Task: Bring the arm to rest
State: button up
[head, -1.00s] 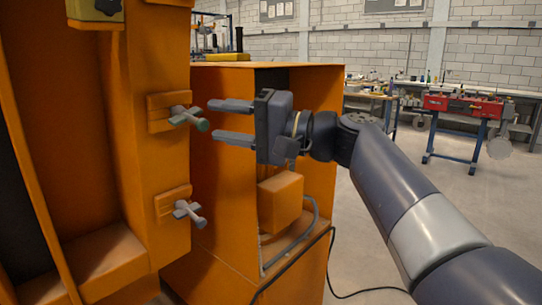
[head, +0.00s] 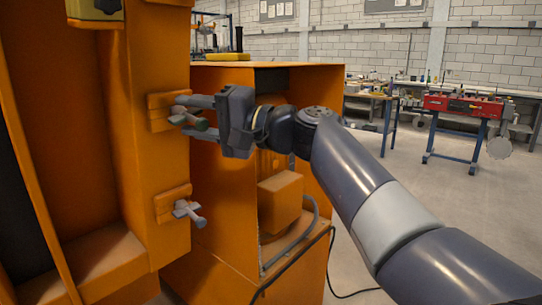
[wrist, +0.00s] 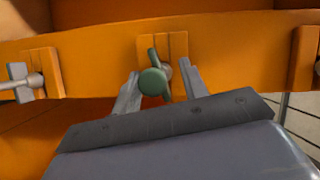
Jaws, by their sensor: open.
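My gripper (head: 200,118) is open at the upper clamp handle of the orange sandbed frame (head: 155,170). Part of the handle is hidden behind the fingers in the head view. My arm (head: 365,190) reaches in from the lower right.
A lower grey handle (head: 188,211) sits below on the same post. An orange cabinet (head: 310,85) with a motor-like block (head: 280,200) stands behind my gripper. A black cable (head: 300,260) hangs in front. A red toolbox bench (head: 462,106) stands far right, with open floor before it.

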jog(key=shift+s+r+n+h+p, duration=0.1)
jog(key=shift+r+n+h+p, duration=0.15)
jog(key=shift+n, duration=0.25)
jog(key=shift+r+n+h+p, duration=0.1)
jog(key=shift+n+h+p, duration=0.2)
jog(key=shift+n, duration=0.2)
jog(key=n+t+h+p, duration=0.1)
jog(key=n+h, duration=0.1)
jog(key=n, duration=0.1)
jog(key=shift+s, duration=0.1)
jog(key=shift+n+t+h+p, duration=0.75)
jog(key=shift+n+t, duration=0.05)
jog(key=shift+n, duration=0.4)
jog(key=shift+s+f, duration=0.1)
